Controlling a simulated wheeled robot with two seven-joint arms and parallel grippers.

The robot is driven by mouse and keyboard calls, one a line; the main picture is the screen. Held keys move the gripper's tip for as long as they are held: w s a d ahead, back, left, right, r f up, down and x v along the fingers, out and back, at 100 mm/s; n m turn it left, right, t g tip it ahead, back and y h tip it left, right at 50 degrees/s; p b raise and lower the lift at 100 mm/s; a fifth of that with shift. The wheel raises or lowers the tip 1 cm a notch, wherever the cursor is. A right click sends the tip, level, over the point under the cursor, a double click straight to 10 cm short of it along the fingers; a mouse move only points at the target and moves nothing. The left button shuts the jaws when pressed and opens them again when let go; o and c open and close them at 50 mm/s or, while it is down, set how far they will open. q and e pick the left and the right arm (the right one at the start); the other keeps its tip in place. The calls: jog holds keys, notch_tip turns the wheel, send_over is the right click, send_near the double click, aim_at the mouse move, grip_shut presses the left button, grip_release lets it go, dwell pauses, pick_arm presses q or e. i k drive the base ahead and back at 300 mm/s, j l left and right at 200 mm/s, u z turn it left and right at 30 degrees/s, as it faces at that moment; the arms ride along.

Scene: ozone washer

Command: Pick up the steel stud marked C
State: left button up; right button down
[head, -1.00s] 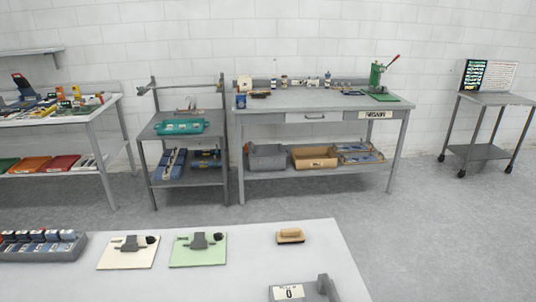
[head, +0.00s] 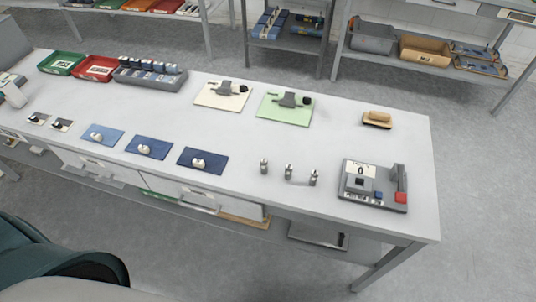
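Three small steel studs stand upright in a loose row on the white bench: a left one (head: 264,166), a middle one (head: 288,171) and a right one (head: 313,179). Any letters on them are too small to read, so I cannot tell which is marked C. A thin curved thing lies on the bench between the middle and right studs. Neither of my grippers is in view.
Right of the studs is a grey device (head: 373,186) with a "0" label and a red part. Blue mats (head: 203,161) with small pale pieces lie to the left. Behind are a green board (head: 284,109), a cream board (head: 222,95) and a tan block (head: 377,119).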

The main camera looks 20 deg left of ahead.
aim_at(264, 162)
jog(key=j+z, duration=0.2)
jog(key=j, duration=0.2)
jog(key=k+j+z, duration=0.2)
jog(key=j, duration=0.15)
jog(key=k+j+z, duration=0.1)
jog(key=j+z, duration=0.15)
jog(key=j, duration=0.15)
jog(key=k+j+z, duration=0.2)
jog(key=j, duration=0.15)
jog(key=k+j+z, duration=0.2)
jog(key=i+j, duration=0.1)
jog(key=j, duration=0.05)
